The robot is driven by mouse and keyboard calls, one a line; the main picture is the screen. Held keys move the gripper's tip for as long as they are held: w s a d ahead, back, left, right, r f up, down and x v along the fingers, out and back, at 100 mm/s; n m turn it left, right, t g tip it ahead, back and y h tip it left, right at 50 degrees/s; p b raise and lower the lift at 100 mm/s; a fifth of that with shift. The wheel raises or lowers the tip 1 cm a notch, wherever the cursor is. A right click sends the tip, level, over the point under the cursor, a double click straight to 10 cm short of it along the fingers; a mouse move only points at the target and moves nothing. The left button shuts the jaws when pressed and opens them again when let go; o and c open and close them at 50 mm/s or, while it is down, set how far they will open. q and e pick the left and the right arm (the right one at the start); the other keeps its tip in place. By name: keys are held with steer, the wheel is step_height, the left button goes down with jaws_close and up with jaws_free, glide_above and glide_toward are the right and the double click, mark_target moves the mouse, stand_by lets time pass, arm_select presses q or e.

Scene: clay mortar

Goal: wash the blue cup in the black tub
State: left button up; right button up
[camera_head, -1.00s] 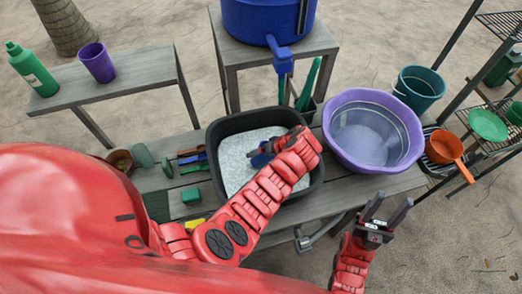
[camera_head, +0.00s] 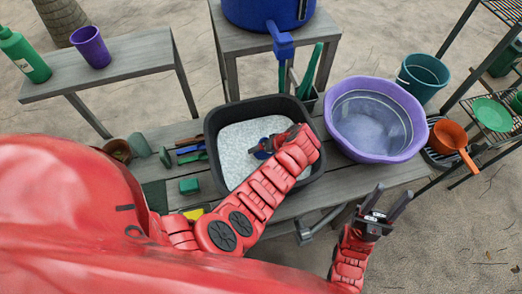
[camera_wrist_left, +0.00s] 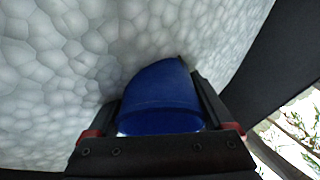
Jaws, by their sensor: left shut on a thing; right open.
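The black tub (camera_head: 214,128) stands on the wooden bench and is filled with white foam (camera_head: 236,142). My left gripper (camera_head: 266,148) is inside the tub, low at the foam. It is shut on the blue cup (camera_wrist_left: 160,98), which shows between its fingers in the left wrist view. In the head view only a small bit of blue (camera_head: 262,154) shows beside the gripper; my arm hides the rest. The cup's lower part may be in the foam; I cannot tell how deep. My right gripper (camera_head: 387,203) is open and empty, in front of the bench at the right.
A purple basin (camera_head: 405,150) stands right of the tub. A blue barrel with a tap (camera_head: 281,38) is behind it. Brushes (camera_head: 190,150) and a green sponge (camera_head: 189,186) lie left. An orange pan (camera_head: 448,135) and a shelf are at the right.

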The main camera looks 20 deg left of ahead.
arm_select(q)
steer(key=shift+f, duration=0.15)
steer(key=shift+f+b, duration=0.45)
steer(key=shift+b, duration=0.2)
steer(key=shift+r, duration=0.15)
